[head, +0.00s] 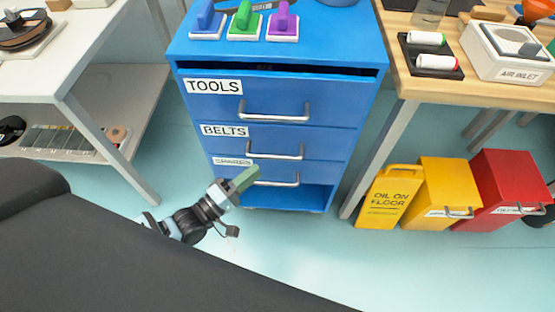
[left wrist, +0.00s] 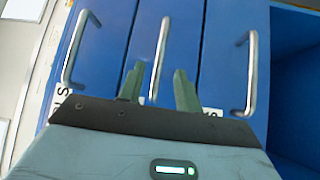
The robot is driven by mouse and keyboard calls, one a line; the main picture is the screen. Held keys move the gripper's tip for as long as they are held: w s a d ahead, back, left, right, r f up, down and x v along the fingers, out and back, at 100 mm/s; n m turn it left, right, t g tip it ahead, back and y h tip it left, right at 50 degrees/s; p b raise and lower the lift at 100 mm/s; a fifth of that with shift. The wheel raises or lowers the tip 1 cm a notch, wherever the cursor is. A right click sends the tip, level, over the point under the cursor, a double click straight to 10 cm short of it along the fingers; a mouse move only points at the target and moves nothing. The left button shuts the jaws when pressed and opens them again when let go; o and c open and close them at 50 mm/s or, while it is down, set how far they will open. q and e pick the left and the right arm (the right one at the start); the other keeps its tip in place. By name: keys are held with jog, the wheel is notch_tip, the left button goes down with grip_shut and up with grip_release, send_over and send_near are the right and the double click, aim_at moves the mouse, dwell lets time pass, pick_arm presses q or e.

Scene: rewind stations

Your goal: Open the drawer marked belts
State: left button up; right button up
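The blue drawer cabinet (head: 375,45) stands in the middle of the head view. Its belts drawer (head: 318,138), labelled BELTS, is the middle drawer and looks shut, with a silver bar handle (head: 275,156). My left gripper (head: 245,178) is in front of the cabinet, overlapping the lowest drawer in the head view. In the left wrist view its fingers (left wrist: 158,88) are open, one on each side of the middle handle (left wrist: 161,50). I cannot tell whether the handle is between the fingertips in depth or still beyond them. My right gripper is not in view.
The tools drawer (head: 340,108) is above and a third drawer (head: 322,174) below, both with bar handles. A yellow floor sign (head: 390,198), yellow bin (head: 445,180) and red bin (head: 500,175) stand right. Floor before the cabinet is clear.

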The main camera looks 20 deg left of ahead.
aim_at(274, 156)
pick_arm(q)
jog(key=shift+x, duration=3.9)
grip_shut()
